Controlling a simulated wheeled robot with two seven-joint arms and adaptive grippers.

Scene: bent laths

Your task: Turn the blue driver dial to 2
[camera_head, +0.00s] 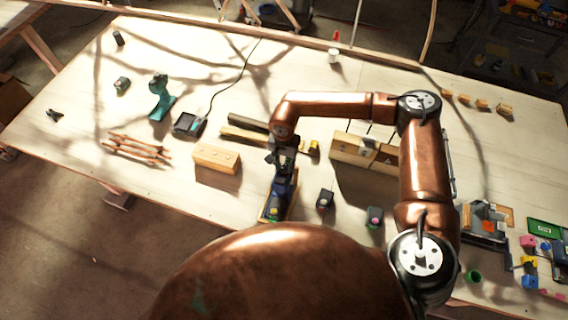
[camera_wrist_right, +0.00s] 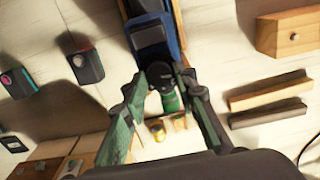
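The blue driver (camera_head: 281,188) lies on a wooden base at the front middle of the table. It also shows in the right wrist view (camera_wrist_right: 154,40), with a dark collar and a green part (camera_wrist_right: 169,101) at its near end. My right gripper (camera_head: 284,150) is over this end. In the right wrist view its two fingers (camera_wrist_right: 164,86) stand on either side of the collar, apart, with a small gap seeming to show. I cannot tell whether either finger touches. No dial number is readable. My left gripper is not in view.
A wooden block (camera_head: 216,159) is left of the driver, and small dark boxes (camera_head: 325,199) (camera_head: 375,217) are to its right. A teal drill (camera_head: 160,101) and a charger (camera_head: 187,124) with a cable stand farther left. Wooden bars (camera_head: 246,138) lie behind the gripper.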

